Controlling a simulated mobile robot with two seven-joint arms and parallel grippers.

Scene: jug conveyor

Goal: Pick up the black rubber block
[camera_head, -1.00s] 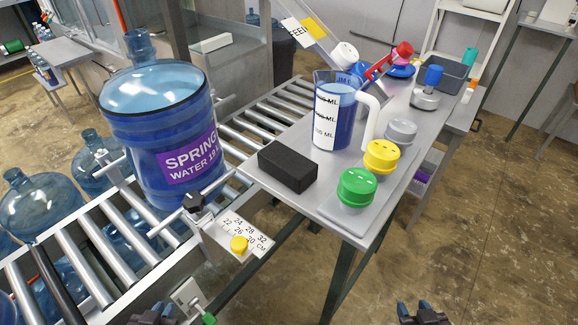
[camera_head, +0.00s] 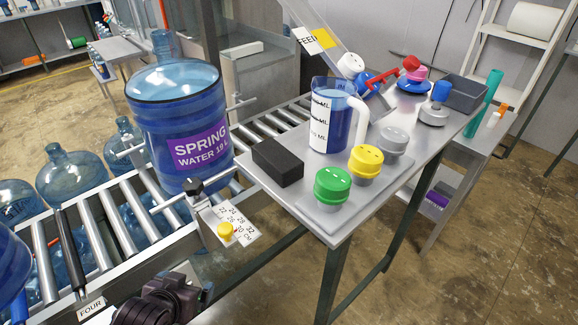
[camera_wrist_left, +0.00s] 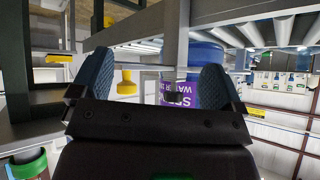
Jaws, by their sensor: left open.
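The black rubber block (camera_head: 277,162) lies flat at the left corner of the grey metal table (camera_head: 332,228), beside the measuring jug. My left gripper (camera_head: 188,282) shows at the bottom of the head view, below and left of the block and well apart from it. In the left wrist view its two blue ridged fingers (camera_wrist_left: 157,78) stand wide apart with nothing between them. I cannot make out the block in that view. My right gripper is not in view.
The jug (camera_head: 331,115) of blue liquid stands behind the block; green (camera_head: 332,184) and yellow (camera_head: 365,161) capped pieces stand to its right. The roller conveyor with a large water bottle (camera_head: 180,118) is on the left.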

